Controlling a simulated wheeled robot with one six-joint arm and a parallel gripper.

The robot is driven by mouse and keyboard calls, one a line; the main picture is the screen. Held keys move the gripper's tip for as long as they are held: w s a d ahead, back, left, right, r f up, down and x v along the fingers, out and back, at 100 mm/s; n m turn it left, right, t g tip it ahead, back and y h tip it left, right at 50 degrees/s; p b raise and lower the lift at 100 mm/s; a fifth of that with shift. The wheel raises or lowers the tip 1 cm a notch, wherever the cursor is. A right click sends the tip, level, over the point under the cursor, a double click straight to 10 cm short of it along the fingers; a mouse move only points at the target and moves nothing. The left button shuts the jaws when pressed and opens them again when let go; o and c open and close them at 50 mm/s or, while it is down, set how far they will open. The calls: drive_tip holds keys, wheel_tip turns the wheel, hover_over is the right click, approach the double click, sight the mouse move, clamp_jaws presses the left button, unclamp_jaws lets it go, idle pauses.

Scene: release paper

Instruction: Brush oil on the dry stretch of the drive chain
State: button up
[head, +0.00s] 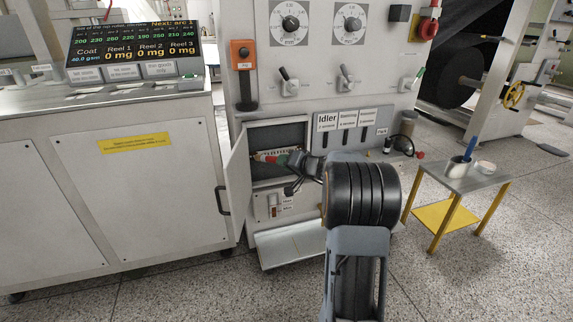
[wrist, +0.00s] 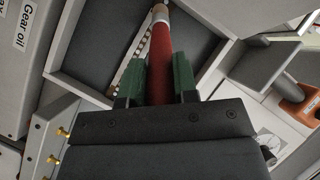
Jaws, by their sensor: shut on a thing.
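My gripper (wrist: 162,85), with green fingers, is shut on a red-handled brush (wrist: 160,50). The brush's pale end points away from me, at the top of the wrist view. In the head view my gripper (head: 284,160) reaches into an open cabinet compartment (head: 292,136), and the red handle (head: 270,158) shows just left of the fingers. A pale, dotted strip (wrist: 122,78), perhaps the drive chain, lies beside the brush in the wrist view. Whether the bristles touch it, and which stretch is dry, I cannot tell.
The compartment's door (head: 238,180) stands open on the left. A small side table (head: 462,180) at the right holds a cup with a blue-handled tool (head: 470,148) and a white dish (head: 484,167). A "Gear oil" label (wrist: 20,28) shows at the wrist view's left edge.

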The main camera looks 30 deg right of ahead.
drive_tip(key=shift+w, duration=0.25)
drive_tip(key=shift+d, duration=0.2)
drive_tip(key=s+d, duration=0.1)
drive_tip(key=d, duration=0.7)
drive_tip(key=s+d, duration=0.2)
drive_tip(key=d, duration=0.7)
drive_tip(key=shift+s, duration=0.25)
idle(1.0)
drive_tip(key=shift+w+a, duration=0.6)
drive_tip(key=shift+a, duration=2.3)
drive_tip(key=shift+w+a, duration=0.55)
drive_tip(key=shift+a, duration=2.35)
drive_tip(key=shift+w+a, duration=0.6)
drive_tip(key=shift+a, duration=2.3)
drive_tip(key=shift+s, duration=0.1)
